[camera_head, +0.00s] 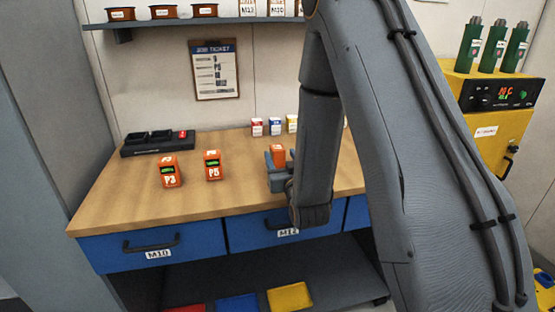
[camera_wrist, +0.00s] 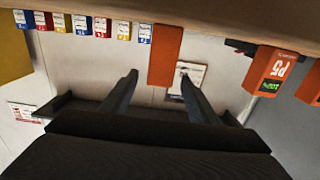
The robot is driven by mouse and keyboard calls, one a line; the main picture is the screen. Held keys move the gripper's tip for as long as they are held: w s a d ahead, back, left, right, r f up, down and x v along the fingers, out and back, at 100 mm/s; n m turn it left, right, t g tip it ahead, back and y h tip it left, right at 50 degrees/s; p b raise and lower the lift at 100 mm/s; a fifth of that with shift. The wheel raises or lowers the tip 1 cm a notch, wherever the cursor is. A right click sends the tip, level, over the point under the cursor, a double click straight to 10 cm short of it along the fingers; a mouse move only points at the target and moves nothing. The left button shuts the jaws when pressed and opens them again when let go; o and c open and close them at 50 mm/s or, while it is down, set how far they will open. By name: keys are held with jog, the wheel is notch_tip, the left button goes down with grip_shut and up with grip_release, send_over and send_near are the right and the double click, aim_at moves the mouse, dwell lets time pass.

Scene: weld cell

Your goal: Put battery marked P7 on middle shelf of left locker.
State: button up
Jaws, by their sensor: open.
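An orange battery (camera_head: 278,153) stands upright on the wooden workbench (camera_head: 120,195), partly hidden by my gripper (camera_head: 279,163). The same battery (camera_wrist: 165,55) shows beyond the two fingertips in the wrist view, roughly between them. No marking can be read on it. My gripper (camera_wrist: 158,76) is open and empty, with its fingers apart and pointing at the battery. Battery P5 (camera_head: 213,166) and battery P3 (camera_head: 170,172) stand to the left on the bench. P5 (camera_wrist: 268,72) also shows at the right in the wrist view. No locker shelf can be made out.
A black charger (camera_head: 157,143) sits at the bench's back left. Several small labelled boxes (camera_head: 274,126) stand along the back. A clipboard (camera_head: 215,69) hangs on the wall below a shelf (camera_head: 225,21). A yellow cabinet (camera_head: 490,150) stands right. The bench's front left is clear.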

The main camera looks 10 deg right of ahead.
jog(key=shift+w+p, duration=0.85)
jog(key=shift+w, duration=1.55)
jog(key=c, duration=1.2)
grip_shut()
jog(key=shift+r, duration=0.1)
